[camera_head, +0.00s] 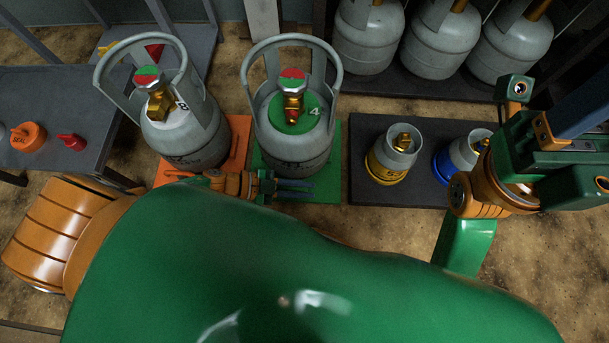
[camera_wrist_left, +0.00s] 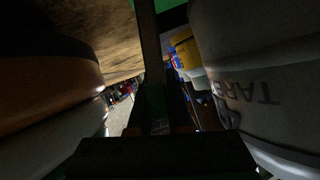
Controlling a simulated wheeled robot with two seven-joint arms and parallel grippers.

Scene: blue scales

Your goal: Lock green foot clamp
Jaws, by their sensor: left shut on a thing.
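The green scale plate (camera_head: 330,165) carries a grey gas cylinder (camera_head: 295,135) with a green top marked 4 and a brass valve. My left gripper (camera_head: 292,188) is low in front of this cylinder, over the front part of the green plate. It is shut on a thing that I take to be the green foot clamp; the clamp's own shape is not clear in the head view. In the left wrist view a dark upright bar (camera_wrist_left: 150,45) stands between the fingers, with a cylinder side close on each side.
An orange scale plate (camera_head: 239,135) with another grey cylinder (camera_head: 185,130) is to the left. A dark platform (camera_head: 366,125) with small yellow-collared and blue-collared cylinders is to the right. More cylinders stand behind. A grey table (camera_head: 60,85) is at the far left.

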